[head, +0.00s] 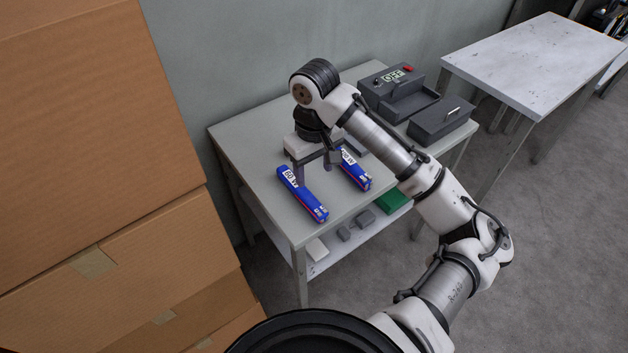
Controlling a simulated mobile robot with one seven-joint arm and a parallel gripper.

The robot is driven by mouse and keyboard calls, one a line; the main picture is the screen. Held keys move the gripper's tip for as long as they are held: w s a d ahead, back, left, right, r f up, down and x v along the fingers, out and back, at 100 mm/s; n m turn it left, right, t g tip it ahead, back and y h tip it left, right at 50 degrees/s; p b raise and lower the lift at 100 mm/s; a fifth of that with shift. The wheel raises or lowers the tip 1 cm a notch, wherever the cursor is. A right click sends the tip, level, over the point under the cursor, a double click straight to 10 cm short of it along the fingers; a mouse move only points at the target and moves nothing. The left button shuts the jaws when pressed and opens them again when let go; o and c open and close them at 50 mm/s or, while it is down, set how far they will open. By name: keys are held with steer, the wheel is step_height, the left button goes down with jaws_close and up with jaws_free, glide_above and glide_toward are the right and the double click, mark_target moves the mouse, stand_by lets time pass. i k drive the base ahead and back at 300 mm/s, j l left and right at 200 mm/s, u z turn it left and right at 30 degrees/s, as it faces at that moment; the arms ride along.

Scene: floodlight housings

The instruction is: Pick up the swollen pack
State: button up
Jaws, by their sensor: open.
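Two blue packs with white labels and red edging lie on the grey table. The left pack (303,194) lies near the table's front left edge, and the right pack (355,172) lies a little farther back. I cannot tell from this view which one is swollen. My gripper (314,167) points down with its fingers apart and nothing seen between them. It is over the table by the back ends of the packs, one finger near each pack. The right pack's back end is partly hidden by my gripper; whether any finger touches a pack is unclear.
On the grey table (240,135), a dark device (392,90) with a red button and a dark box (440,120) stand at the back right. The lower shelf (322,262) holds small grey blocks and a green item (393,201). Cardboard boxes (95,120) fill the left. Another table (535,60) stands right.

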mark_target(349, 166)
steer(key=k+l, duration=0.8)
steer(key=l, duration=0.1)
